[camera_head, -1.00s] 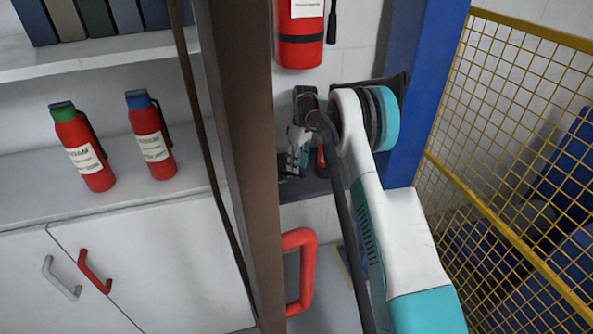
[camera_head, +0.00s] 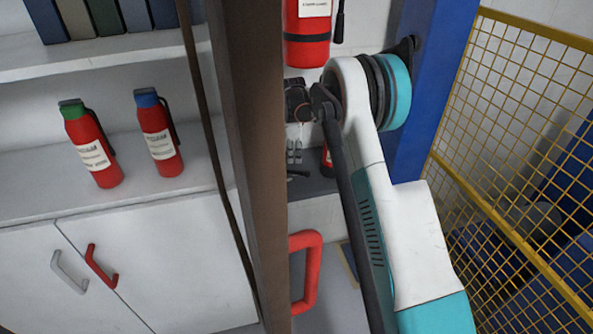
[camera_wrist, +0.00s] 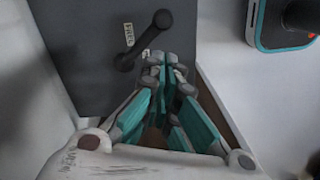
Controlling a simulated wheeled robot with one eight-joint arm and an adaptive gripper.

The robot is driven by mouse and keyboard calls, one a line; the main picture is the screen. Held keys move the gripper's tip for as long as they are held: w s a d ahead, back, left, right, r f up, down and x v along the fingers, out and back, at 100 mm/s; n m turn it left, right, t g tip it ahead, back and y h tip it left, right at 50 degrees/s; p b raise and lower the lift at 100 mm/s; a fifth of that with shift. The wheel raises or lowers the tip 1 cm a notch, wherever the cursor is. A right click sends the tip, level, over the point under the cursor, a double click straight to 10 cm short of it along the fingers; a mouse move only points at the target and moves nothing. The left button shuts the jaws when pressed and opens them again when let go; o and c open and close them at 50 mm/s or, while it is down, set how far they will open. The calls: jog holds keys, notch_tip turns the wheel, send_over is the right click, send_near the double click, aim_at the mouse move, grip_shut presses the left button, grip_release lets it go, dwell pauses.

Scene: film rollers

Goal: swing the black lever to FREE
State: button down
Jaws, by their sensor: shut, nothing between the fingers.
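The black lever (camera_wrist: 144,41) shows in the wrist view on a dark grey panel (camera_wrist: 85,40). It lies slanted, with a round end at upper right and another at lower left. A small FREE label (camera_wrist: 129,33) is on the panel to the left of the lever's upper part. In the head view my gripper (camera_head: 294,153) is partly hidden behind the brown post and my arm.
A brown post (camera_head: 247,170) stands left of my arm, and a blue post (camera_head: 432,90) and yellow mesh fence (camera_head: 520,110) right. Red extinguishers (camera_head: 92,145) stand on the left shelf. A teal-edged grey device (camera_wrist: 270,25) is at upper right in the wrist view.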

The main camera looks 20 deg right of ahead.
aim_at(295, 172)
jog(key=s+a+r+n+t+h+p, duration=0.1)
jog(key=s+a+r+n+t+h, duration=0.15)
jog(key=s+a+n, duration=0.6)
jog(key=w+d+f+n+b, duration=0.1)
jog(key=f, duration=0.2)
jog(key=w+d+f+n+b, duration=0.1)
jog(key=d+f, duration=0.1)
jog(key=f, duration=0.1)
jog(key=w+d+f+n+b, duration=0.1)
jog(key=w+d+f, duration=0.1)
jog(key=f, duration=0.1)
jog(key=shift+w+f, duration=0.1)
jog(key=shift+f, duration=0.15)
jog(key=shift+w+d+f+b, duration=0.1)
jog(key=shift+w+d+b, duration=0.4)
jog(key=shift+w+d, duration=0.65)
jog(key=shift+d, duration=0.35)
